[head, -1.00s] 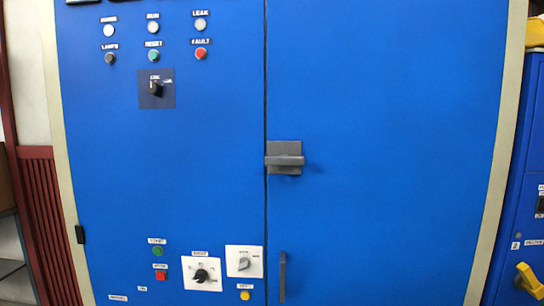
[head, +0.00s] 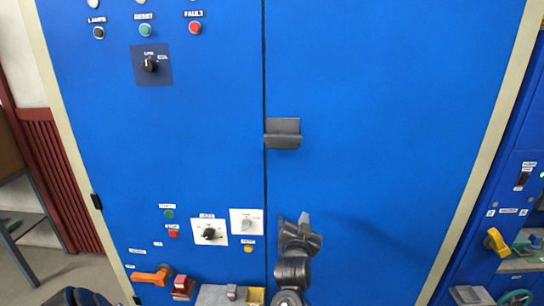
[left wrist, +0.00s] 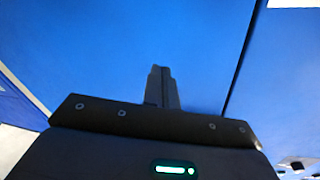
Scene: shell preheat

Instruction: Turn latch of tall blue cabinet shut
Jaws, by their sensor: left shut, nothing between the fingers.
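The tall blue cabinet (head: 380,120) fills most of the head view, its two door panels meeting at a dark vertical seam. The grey latch (head: 283,134) sits at the seam at mid height, with its lever lying horizontal across the plate. My left gripper (head: 304,219) is low in front of the right panel, below the latch and slightly right of it, apart from it. Its fingers (left wrist: 161,86) are shut together and empty in the left wrist view, pointing toward blue panels; the latch does not show there. My right gripper is out of view.
Buttons and a dark rotary switch (head: 150,65) are on the left panel, with white-plated knobs (head: 209,231) lower down. An orange handle (head: 151,276) and a red part (head: 183,287) show at the bottom. Another blue cabinet with a yellow handle (head: 496,242) stands right.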

